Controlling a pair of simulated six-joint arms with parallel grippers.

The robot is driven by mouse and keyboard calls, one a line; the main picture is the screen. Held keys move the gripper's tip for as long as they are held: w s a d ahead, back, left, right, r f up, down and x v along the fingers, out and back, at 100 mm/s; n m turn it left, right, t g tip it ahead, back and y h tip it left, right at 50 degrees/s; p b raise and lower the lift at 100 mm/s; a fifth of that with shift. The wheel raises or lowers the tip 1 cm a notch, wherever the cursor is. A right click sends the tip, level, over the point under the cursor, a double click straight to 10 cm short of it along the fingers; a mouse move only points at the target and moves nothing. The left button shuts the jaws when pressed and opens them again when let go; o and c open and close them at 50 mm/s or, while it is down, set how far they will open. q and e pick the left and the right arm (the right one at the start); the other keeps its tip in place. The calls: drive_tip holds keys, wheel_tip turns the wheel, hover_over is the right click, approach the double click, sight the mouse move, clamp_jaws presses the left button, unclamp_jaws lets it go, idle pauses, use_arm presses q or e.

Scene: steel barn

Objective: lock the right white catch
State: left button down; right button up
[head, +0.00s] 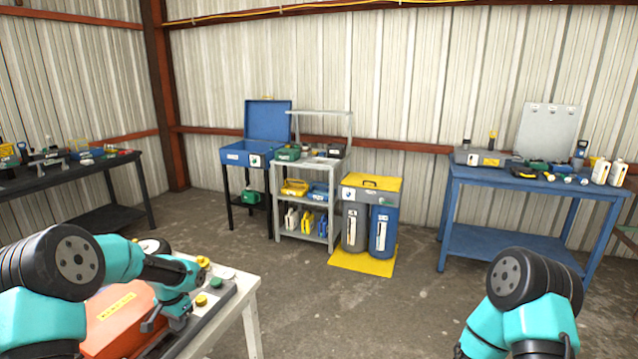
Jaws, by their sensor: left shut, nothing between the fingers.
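An orange case (112,322) with a yellow label lies on a white table (250,292) at the lower left. My left gripper (152,324) points down in front of the case's right part, shut and empty. I cannot tell whether it touches the case. No white catch can be made out; my left arm covers part of the case and table. My right arm shows at the lower right, but its gripper is out of the picture.
Beside the case is a dark strip with yellow knobs (201,299) and a green knob (215,283). A blue bench (500,243), a grey shelf (307,235), an open blue box (247,152) and a dark bench (60,178) stand farther back. The middle floor is clear.

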use_arm(q)
drive_tip(key=shift+a+r, duration=0.1)
drive_tip(key=shift+a, duration=0.6)
drive_tip(key=shift+w+d+r, duration=0.1)
drive_tip(key=shift+d+r, duration=0.05)
drive_tip(key=shift+r, duration=0.85)
drive_tip(key=shift+d+r, duration=0.2)
drive_tip(key=shift+r, duration=2.25)
